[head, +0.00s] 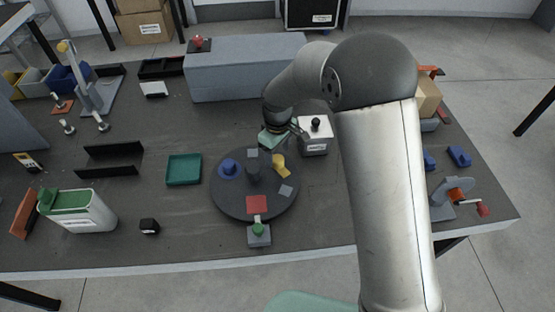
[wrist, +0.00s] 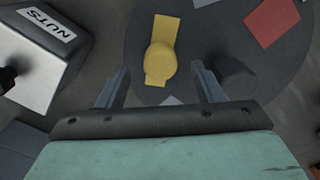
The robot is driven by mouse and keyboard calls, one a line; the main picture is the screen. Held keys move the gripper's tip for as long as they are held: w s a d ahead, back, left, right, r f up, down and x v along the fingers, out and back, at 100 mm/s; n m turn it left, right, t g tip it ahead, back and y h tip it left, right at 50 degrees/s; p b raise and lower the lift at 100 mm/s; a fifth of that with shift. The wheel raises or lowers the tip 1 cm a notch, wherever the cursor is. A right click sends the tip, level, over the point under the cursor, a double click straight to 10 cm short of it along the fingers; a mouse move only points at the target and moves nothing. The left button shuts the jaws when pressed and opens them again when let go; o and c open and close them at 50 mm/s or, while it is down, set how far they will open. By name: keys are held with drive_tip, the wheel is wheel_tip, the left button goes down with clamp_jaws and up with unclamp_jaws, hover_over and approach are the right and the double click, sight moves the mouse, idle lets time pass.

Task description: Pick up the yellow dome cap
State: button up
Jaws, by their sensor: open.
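The yellow dome cap (head: 280,169) lies on a yellow square on the dark round turntable (head: 231,206), near its right edge. In the wrist view the yellow dome cap (wrist: 161,61) shows from above, on its yellow pad, ahead of the fingers. My gripper (wrist: 160,85) is open and empty, with the cap in line with the gap between its fingertips. In the head view my gripper (head: 279,137) is above the back edge of the turntable, partly hidden by my arm.
A white box marked NUTS (wrist: 45,55) with a black knob stands close beside the turntable. The turntable also bears a blue piece (head: 229,168), a dark centre post (head: 254,173) and a red square (head: 256,204). A green tray (head: 183,169) lies to the left.

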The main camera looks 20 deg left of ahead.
sight(277, 158)
drive_tip(key=shift+f+p, duration=0.3)
drive_tip(key=shift+f, duration=1.4)
drive_tip(key=shift+c, duration=0.3)
drive_tip(key=c, duration=1)
